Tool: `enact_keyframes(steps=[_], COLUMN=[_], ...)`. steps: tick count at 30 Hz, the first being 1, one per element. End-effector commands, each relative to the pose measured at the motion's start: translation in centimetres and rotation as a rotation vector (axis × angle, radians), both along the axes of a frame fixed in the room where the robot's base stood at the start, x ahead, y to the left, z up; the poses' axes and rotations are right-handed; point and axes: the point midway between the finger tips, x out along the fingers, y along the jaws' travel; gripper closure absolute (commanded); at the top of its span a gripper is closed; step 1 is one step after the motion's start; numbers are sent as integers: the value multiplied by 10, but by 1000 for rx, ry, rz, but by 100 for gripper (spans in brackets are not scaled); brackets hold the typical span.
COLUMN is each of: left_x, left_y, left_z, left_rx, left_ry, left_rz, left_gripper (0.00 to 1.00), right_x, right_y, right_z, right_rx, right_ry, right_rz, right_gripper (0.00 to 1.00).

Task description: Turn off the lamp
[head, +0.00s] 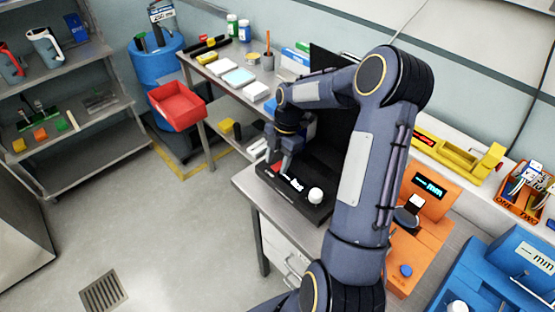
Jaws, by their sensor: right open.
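A low black box (318,213) lies on the grey worktop in the middle of the head view. My right gripper (281,166) is open and points down over the far left part of this box. I cannot tell whether its fingers touch it. My right arm hides part of the worktop behind. My left gripper is not in view.
An orange device (430,205) with a lit display and blue devices (515,275) stand on the right. A yellow tool (455,153) lies behind them. A red bin (176,106) and blue barrel (157,75) are at the back left. The floor at left is clear.

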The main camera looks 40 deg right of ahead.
Motion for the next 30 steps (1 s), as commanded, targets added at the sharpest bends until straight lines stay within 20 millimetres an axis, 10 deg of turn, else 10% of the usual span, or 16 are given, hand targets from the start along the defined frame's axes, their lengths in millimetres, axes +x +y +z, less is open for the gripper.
enact_keyframes(steps=[11, 30], left_x=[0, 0], left_y=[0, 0], left_z=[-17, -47], left_rx=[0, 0], left_ry=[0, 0], left_rz=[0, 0], left_gripper=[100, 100], right_x=[1, -90], right_y=[-1, 76], right_z=[29, 119], right_rx=[-4, -3], right_ry=[-7, -4], right_rz=[-1, 2], right_gripper=[55, 55])
